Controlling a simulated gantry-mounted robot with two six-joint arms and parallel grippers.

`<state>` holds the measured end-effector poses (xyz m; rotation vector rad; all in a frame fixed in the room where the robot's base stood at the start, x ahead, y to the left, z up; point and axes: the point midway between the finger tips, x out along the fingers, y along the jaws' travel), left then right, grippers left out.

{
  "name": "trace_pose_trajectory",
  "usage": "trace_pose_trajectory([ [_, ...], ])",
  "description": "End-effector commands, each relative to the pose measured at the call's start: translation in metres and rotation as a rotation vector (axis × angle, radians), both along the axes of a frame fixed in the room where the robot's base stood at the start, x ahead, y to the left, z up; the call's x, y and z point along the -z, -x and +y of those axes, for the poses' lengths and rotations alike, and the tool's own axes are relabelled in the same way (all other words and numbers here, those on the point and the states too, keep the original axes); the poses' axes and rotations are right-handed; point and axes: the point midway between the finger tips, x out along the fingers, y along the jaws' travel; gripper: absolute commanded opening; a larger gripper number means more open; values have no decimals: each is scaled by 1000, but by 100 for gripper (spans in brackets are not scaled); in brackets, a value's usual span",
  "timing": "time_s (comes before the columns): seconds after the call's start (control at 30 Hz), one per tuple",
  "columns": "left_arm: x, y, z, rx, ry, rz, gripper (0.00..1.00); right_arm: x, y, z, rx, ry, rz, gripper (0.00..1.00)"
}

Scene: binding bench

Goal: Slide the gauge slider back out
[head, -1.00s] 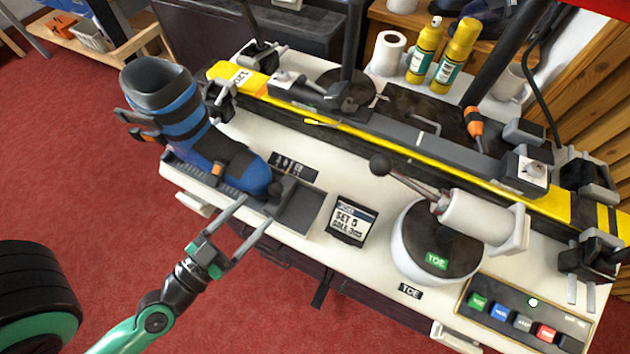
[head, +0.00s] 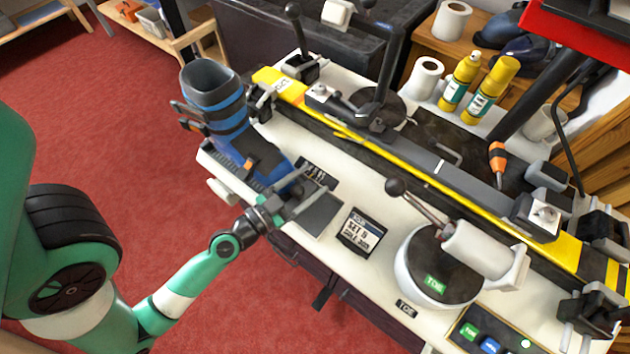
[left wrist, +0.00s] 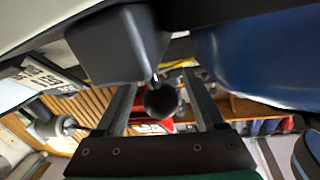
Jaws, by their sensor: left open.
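The blue boot (head: 215,115) stands on the gauge plate (head: 318,216) at the bench's left end. My left gripper (head: 312,186) is at the boot's toe in the head view, its fingers over the plate. It hides most of the gauge slider there. In the left wrist view the slider's dark block (left wrist: 112,45) is close ahead, with a round dark knob (left wrist: 160,100) showing between the two open fingers (left wrist: 162,85). The boot's blue toe (left wrist: 255,50) is just to the right. I cannot tell whether a finger touches the knob. My right gripper is not in view.
A small display (head: 361,232) lies right of the plate. A round white-rimmed base with a lever and roller (head: 440,265) stands further right. The yellow-edged long rail (head: 455,208) runs behind. Red floor (head: 150,200) is free at the left.

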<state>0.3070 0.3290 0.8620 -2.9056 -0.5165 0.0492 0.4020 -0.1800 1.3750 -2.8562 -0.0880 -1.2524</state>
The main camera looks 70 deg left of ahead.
Motion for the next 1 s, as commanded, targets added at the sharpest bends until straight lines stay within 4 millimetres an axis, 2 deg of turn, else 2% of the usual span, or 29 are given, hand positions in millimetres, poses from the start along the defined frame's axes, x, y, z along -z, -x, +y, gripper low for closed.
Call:
trace_pose_trajectory([
  [0.2,1,0,1,-1,0,1,71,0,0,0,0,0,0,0],
  [0.23,1,0,0,-1,0,1,67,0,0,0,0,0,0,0],
  [0.6,0,0,0,-1,0,0,1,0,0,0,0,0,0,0],
  [1.0,0,0,0,-1,0,0,0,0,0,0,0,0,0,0],
])
